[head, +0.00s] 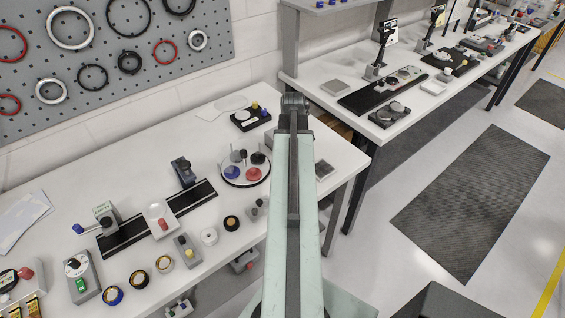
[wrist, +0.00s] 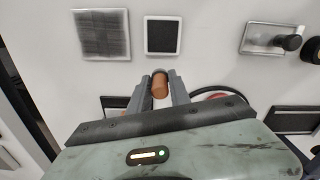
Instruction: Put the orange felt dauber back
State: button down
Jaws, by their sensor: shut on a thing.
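My gripper (wrist: 160,84) is shut on the orange felt dauber (wrist: 159,86), a short orange-brown cylinder held between the two fingertips in the wrist view. The dauber appears above the white bench, near a black square pad (wrist: 164,36); its height is hard to tell. In the head view my arm reaches over the bench and hides the gripper and dauber. A round white tray (head: 233,183) with blue, red, black and grey pieces stands left of the arm. A round rim (wrist: 212,92) shows partly behind my gripper in the wrist view.
A grey textured square (wrist: 102,34) and a metal plate with a black knob (wrist: 262,40) lie on the bench. A black block with knobs (head: 250,118) stands behind the round tray. A black rail (head: 157,220) and several small parts occupy the bench's left side.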

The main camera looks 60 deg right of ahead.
jog(key=shift+w+d, duration=0.25)
jog(key=shift+w, duration=0.35)
notch_tip(320, 180, down, 4)
jog(key=b, duration=0.4)
jog(key=shift+d, duration=0.1)
jog(key=shift+s, duration=0.15)
jog(key=shift+w+r, duration=0.2)
jog(key=shift+w, duration=0.15)
jog(key=shift+f, duration=0.25)
jog(key=c, duration=1.2)
grip_release()
jog(key=shift+r, duration=0.1)
